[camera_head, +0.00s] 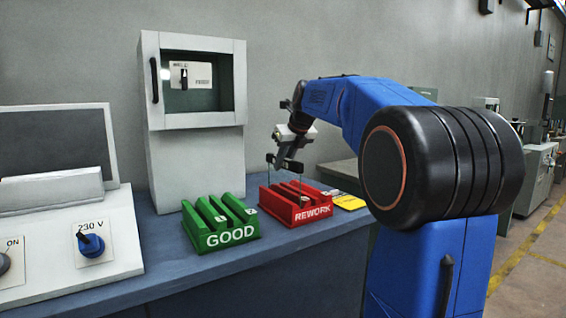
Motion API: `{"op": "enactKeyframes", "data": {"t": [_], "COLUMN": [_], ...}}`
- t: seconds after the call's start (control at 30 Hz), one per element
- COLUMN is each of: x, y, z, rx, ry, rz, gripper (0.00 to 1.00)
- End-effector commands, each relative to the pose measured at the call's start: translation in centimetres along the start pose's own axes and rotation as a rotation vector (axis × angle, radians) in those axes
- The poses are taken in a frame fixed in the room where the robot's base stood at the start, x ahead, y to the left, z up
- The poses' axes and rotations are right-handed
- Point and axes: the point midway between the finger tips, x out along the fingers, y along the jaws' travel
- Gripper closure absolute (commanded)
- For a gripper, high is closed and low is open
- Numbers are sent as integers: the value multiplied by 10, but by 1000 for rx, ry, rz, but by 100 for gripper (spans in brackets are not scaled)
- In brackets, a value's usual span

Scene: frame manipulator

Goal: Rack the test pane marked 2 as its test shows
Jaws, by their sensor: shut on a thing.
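My gripper (285,164) is shut on a thin clear test pane (301,187) above the red rack marked REWORK (310,214). The pane is upright and its lower part reaches down to the rack's slots. I cannot tell how deep it sits in a slot, and no number on it is readable. The green rack marked GOOD (232,239) stands to the left, with slots and small white tags on it.
A grey cabinet (195,150) with a windowed box on top stands behind the racks. A console with a 230 V knob (90,245) and a dark screen (55,140) is at left. A yellow card (348,202) lies right of the red rack.

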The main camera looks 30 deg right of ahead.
Motion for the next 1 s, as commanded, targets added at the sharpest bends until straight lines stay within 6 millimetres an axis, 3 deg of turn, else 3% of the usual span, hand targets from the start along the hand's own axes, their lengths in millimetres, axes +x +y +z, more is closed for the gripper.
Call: {"op": "enactKeyframes", "data": {"t": [0.33,0.37,0.43,0.77,1.0], "x": [2,2,2,0,-28], "y": [0,0,0,0,0], "z": [-1,-1,-1,-1,0], "rx": [0,0,0,0,0], "ry": [0,0,0,0,-3], "rz": [0,0,0,0,-2], "gripper": [100,76,61,61,61]}}
